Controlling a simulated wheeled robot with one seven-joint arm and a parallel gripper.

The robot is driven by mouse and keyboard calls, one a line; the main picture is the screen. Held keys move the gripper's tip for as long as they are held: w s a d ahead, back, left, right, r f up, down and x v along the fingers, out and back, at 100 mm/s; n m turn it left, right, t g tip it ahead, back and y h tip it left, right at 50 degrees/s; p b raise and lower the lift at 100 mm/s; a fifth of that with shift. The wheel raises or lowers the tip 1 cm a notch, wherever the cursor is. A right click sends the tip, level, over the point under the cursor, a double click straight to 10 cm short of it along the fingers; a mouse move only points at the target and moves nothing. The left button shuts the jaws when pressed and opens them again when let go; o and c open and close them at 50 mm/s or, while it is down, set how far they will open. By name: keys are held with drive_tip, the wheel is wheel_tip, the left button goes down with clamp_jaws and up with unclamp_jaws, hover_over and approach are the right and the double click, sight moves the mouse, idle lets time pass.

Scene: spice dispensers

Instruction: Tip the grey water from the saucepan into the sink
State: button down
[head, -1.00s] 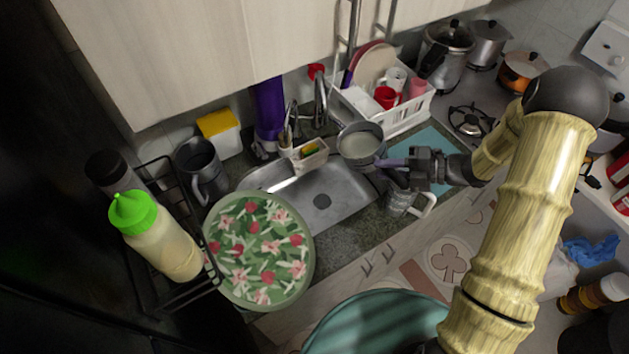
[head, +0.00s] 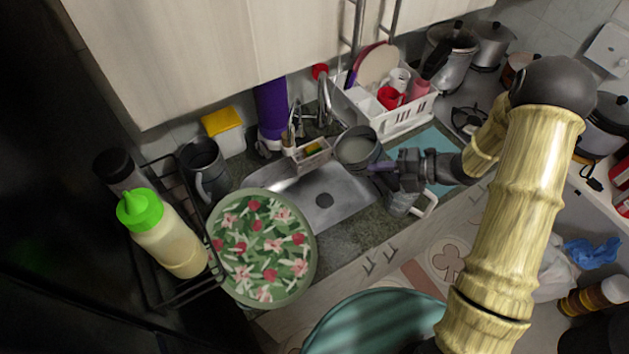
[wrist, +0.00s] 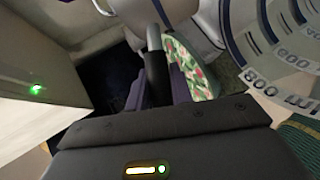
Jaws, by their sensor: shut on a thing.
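The saucepan (head: 356,145) is a small dark grey pan with pale greyish water in it, seen from above in the head view. It is held above the right end of the steel sink (head: 338,194) and looks about level. My gripper (head: 385,168) is shut on its handle, to the right of the pan. In the wrist view a dark handle (wrist: 154,75) stands between my fingers, and the pan's bowl is not clearly visible. The sink's drain (head: 324,200) is in sight, lower left of the pan.
A white dish rack (head: 405,118) with cups stands behind the pan. A tap (head: 325,98) rises at the sink's back. A sponge holder (head: 312,157) sits at the sink's rear edge. A floral tray (head: 232,280) covers the sink's left side. A clear measuring jug (head: 402,204) stands below my gripper.

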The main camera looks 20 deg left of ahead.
drive_tip(key=shift+s+a, duration=0.3)
drive_tip(key=shift+s, duration=0.05)
drive_tip(key=shift+w+a+f+h, duration=0.1)
drive_tip(key=shift+w+f+h, duration=0.1)
drive_tip(key=shift+h, duration=0.1)
drive_tip(key=shift+s+a+f, duration=0.1)
drive_tip(key=shift+s+a, duration=0.1)
drive_tip(key=shift+a, duration=0.15)
